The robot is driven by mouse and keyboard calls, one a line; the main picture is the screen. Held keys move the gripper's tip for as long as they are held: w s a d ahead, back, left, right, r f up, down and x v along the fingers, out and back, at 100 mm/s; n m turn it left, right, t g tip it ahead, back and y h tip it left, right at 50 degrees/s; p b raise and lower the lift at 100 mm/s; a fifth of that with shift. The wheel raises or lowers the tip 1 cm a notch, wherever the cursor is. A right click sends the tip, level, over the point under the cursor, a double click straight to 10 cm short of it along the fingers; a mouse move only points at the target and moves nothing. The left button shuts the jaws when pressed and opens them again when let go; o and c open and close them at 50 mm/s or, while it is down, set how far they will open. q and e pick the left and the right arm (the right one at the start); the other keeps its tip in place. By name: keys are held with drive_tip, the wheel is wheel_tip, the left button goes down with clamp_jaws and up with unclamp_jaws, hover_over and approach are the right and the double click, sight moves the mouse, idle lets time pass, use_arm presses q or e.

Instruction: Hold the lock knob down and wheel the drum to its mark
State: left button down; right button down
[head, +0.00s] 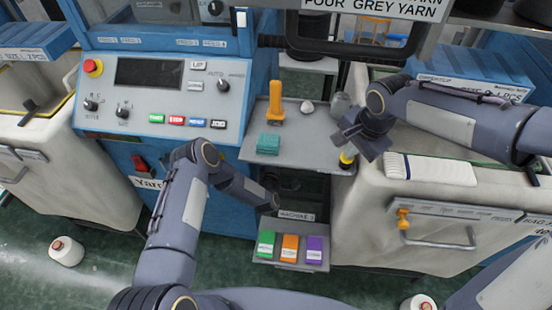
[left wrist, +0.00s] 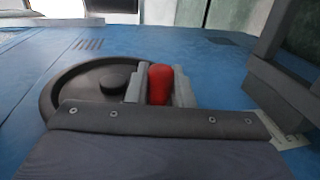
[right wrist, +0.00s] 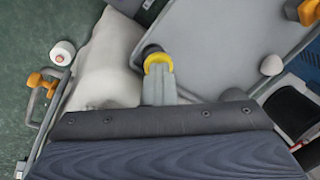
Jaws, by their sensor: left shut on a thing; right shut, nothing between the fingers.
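The lock knob (head: 347,161), yellow with a dark part, stands at the right front corner of the grey shelf. My right gripper (head: 349,148) is shut and empty, its fingertips at the top of the knob. In the right wrist view the tips (right wrist: 158,88) meet the yellow knob (right wrist: 157,59); I cannot tell how far it is pressed. The drum (left wrist: 70,88) shows in the left wrist view as a dark round wheel on a blue panel. My left gripper (left wrist: 160,88) is shut on its red handle (left wrist: 161,76). The head view hides the drum, and I cannot make out its mark.
The grey shelf (head: 222,152) holds an orange-handled tool (head: 276,104) and a teal block (head: 268,144). Below, a small tray (head: 290,266) holds green, orange and purple items. A pale bin (head: 365,220) stands at the right, with a control panel (head: 160,95) at the left.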

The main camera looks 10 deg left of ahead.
drive_tip(key=shift+s+d+f, duration=0.1)
drive_tip(key=shift+f, duration=0.15)
use_arm(q)
drive_tip(key=shift+s+r, duration=0.25)
drive_tip(key=shift+r, duration=0.7)
drive_tip(key=shift+s+r, duration=0.3)
drive_tip(key=shift+r, duration=0.6)
drive_tip(key=shift+s+r, duration=0.25)
drive_tip(key=shift+r, duration=0.7)
drive_tip(key=c, duration=1.3)
unclamp_jaws()
drive_tip(key=shift+s+f, duration=0.1)
drive_tip(key=s, duration=0.4)
drive_tip(key=s+r, duration=0.1)
drive_tip(key=s, duration=0.3)
drive_tip(key=s+r, duration=0.1)
drive_tip(key=s, duration=0.3)
